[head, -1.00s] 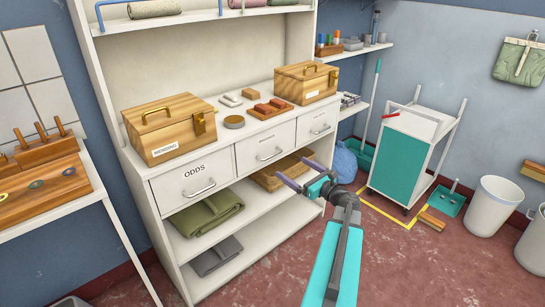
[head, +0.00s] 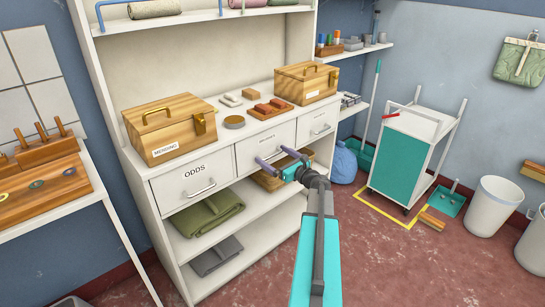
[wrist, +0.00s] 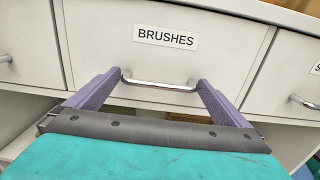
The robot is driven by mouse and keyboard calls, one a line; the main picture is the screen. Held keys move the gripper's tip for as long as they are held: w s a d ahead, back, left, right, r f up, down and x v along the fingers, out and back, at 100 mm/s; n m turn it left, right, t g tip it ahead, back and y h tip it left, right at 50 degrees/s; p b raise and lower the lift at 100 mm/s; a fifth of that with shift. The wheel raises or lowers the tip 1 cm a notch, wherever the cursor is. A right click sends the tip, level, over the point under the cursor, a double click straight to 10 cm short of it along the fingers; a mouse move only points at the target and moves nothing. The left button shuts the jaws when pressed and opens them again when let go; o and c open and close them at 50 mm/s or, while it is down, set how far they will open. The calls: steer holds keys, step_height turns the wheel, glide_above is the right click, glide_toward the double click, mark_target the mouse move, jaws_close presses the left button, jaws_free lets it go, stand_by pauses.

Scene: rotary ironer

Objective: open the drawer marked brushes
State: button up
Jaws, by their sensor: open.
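The white drawer marked BRUSHES (wrist: 230,62) is the middle one of three in the white cabinet and looks shut. Its curved metal handle (wrist: 160,84) shows in the wrist view between my fingertips. In the head view the drawer front (head: 283,137) is partly hidden behind my gripper (head: 273,157). My gripper is open, with one purple finger near each end of the handle in the wrist view (wrist: 161,80). I cannot tell whether the fingers touch the handle or the drawer front.
The ODDS drawer (head: 178,183) is at the left and another drawer (head: 316,125) at the right. Wooden boxes (head: 170,130) and small items stand on the cabinet top. A woven basket (head: 268,181) and green cloth (head: 207,215) lie on the shelf below. The floor in front is clear.

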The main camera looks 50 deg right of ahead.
steer(key=shift+w, duration=0.35)
